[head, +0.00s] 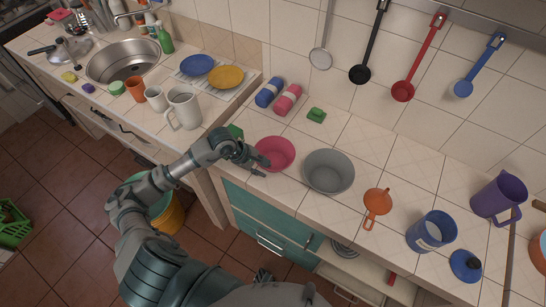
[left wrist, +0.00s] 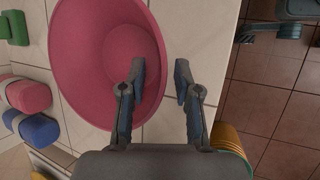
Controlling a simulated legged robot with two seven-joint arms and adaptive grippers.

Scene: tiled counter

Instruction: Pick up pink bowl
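The pink bowl (head: 276,153) stands upright on the tiled counter, left of a grey bowl (head: 328,172). In the left wrist view the pink bowl (left wrist: 110,60) fills the upper left. My left gripper (head: 256,160) is at the bowl's left side in the head view. In the left wrist view the left gripper (left wrist: 160,75) is open, with the bowl's rim between its two fingers. One finger shows over the bowl's inside, the other outside it over the counter edge. Whether either finger touches the bowl I cannot tell. My right gripper is not in view.
Blue and pink rolls (head: 288,99) and a green block (head: 316,115) lie behind the bowl. A yellow bucket (head: 171,217) is on the floor below.

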